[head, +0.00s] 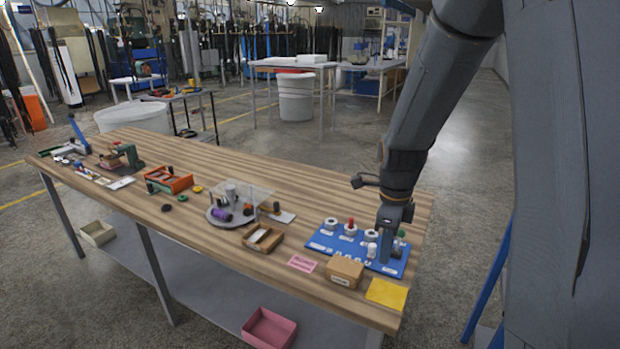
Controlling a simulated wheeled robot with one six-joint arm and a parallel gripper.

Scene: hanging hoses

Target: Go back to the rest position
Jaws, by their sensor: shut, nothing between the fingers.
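My gripper (385,250) is at the right end of the wooden table (300,200), pointing down low over a blue board (325,241). Its fingers are shut, with nothing seen between them. The board carries several white round pieces, one with a red top (350,229). A small white piece (371,250) stands just left of the fingers, and a green-and-red piece (400,237) is just right of them. I cannot tell whether the fingers touch either one. My arm hides part of the board's back right.
A cardboard box (345,271), yellow sheet (387,293) and pink card (302,263) lie in front of the board. A round tray with a clear cover (240,200), a wooden box (262,238) and an orange crate (168,180) stand further left.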

